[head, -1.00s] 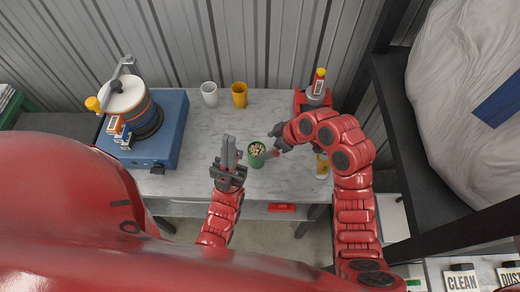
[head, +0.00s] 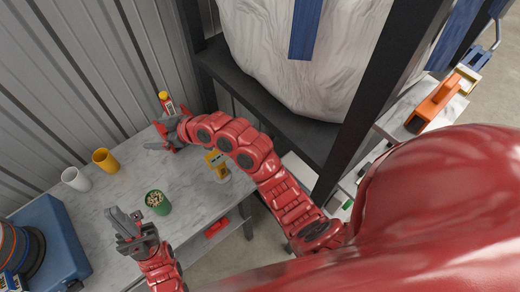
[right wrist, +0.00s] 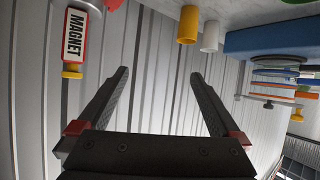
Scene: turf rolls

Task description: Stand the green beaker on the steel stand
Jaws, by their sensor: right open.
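The green beaker (head: 158,203), filled with pale bits, stands upright on the marble-topped table. My left gripper (head: 126,220) is beside it, to its left, apparently not touching it. My right gripper (head: 158,138) is at the back of the table, well behind the beaker. The right wrist view shows its fingers (right wrist: 160,75) wide apart with nothing between them. I cannot make out a steel stand in these frames.
A white cup (head: 76,179) and a yellow cup (head: 104,160) stand left of my right gripper. A bottle labelled MAGNET (right wrist: 75,35) with a yellow cap is close by. A yellow item (head: 217,165) stands by my right arm.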

